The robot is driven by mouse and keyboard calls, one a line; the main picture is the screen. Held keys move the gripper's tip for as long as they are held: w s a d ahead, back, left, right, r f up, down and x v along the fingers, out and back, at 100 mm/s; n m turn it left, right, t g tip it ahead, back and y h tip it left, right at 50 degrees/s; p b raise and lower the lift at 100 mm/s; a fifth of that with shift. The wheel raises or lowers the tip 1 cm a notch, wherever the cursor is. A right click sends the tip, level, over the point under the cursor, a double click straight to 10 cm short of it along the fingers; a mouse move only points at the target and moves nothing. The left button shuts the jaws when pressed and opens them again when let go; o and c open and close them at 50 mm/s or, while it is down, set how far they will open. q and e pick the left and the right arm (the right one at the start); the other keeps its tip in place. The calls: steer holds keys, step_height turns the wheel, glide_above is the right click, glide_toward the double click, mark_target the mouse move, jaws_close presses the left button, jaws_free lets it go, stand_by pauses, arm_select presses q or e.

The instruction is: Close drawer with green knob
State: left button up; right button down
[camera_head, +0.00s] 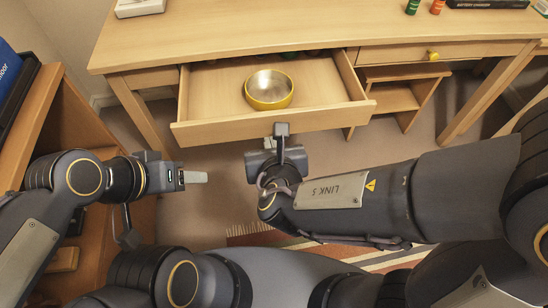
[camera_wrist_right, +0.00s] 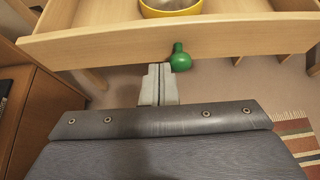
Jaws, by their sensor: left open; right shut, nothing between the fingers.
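The wooden drawer (camera_head: 220,130) is pulled out from the left part of the desk. Its front also shows in the right wrist view (camera_wrist_right: 110,47), with a round green knob (camera_wrist_right: 180,61) on it. The knob is hidden in the head view. My right gripper (camera_head: 281,130) is shut and empty at the drawer front. In the right wrist view its fingertips (camera_wrist_right: 160,68) are just left of the knob, not around it; I cannot tell whether they touch the front. My left gripper (camera_head: 205,178) is open, in front of and below the drawer's left end.
A yellow bowl (camera_head: 269,88) with a metallic inside sits in the open drawer. A second drawer with a yellow knob (camera_head: 432,55) is closed at the right. A wooden shelf unit (camera_head: 45,120) stands at the left, near my left arm.

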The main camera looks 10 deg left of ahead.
mark_target(266, 121)
steer(key=w, duration=0.3)
steer(key=w+a+f, duration=0.1)
steer(key=shift+w+a, duration=0.1)
steer(key=shift+w, duration=0.05)
arm_select(q)
steer(key=shift+f, duration=0.5)
arm_select(e)
steer(key=shift+w+a, duration=0.2)
steer(key=shift+w, duration=0.5)
arm_select(q)
steer(key=shift+b, duration=0.3)
arm_select(e)
steer(key=shift+w, duration=0.1)
